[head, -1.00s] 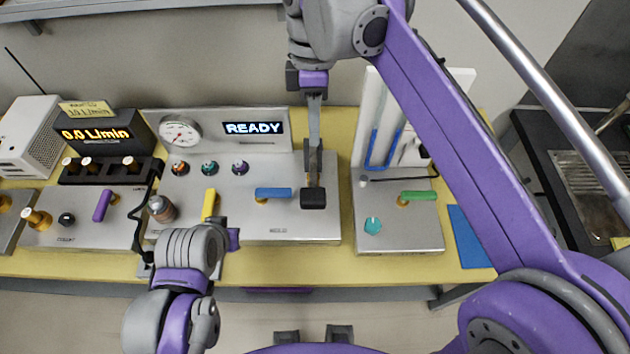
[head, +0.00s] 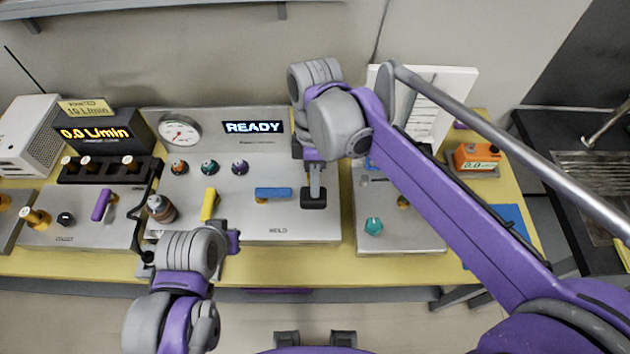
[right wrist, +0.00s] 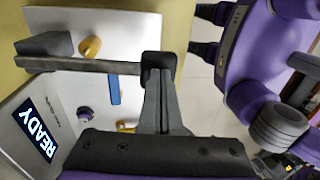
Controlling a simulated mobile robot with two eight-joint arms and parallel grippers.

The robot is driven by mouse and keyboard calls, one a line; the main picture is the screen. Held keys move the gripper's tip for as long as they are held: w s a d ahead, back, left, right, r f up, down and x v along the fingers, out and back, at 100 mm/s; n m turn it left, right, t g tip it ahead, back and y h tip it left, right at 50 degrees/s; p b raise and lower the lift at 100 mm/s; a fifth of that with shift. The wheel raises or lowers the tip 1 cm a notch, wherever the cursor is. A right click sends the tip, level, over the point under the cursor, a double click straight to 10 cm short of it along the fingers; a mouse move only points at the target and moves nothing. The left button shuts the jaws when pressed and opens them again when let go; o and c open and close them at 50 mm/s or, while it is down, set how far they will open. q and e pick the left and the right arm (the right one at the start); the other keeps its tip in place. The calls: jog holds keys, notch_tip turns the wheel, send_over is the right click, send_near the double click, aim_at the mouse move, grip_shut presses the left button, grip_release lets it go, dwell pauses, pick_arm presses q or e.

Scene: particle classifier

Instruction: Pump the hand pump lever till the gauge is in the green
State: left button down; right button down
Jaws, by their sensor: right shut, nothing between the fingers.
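The pump lever is a dark bar (right wrist: 95,66) in the right wrist view. It runs from a black block (right wrist: 45,45) to a black knob (right wrist: 158,64). In the head view the black knob (head: 313,201) is near the panel's front edge, and my arm hides the bar. My right gripper (head: 315,188) is shut and empty. Its fingertips are at the knob; firm contact is not clear. The round white gauge (head: 180,132) is at the panel's back left. Its green zone is too small to make out. My left gripper (head: 232,241) is over the panel's front edge, its jaws unclear.
The steel panel (head: 270,218) carries a blue lever (head: 273,193), a yellow lever (head: 208,204), several knobs and a lit READY display (head: 254,127). A second panel (head: 402,236) with a teal knob (head: 374,226) is at right. An orange meter (head: 476,157) stands behind it.

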jog(key=shift+f, duration=0.15)
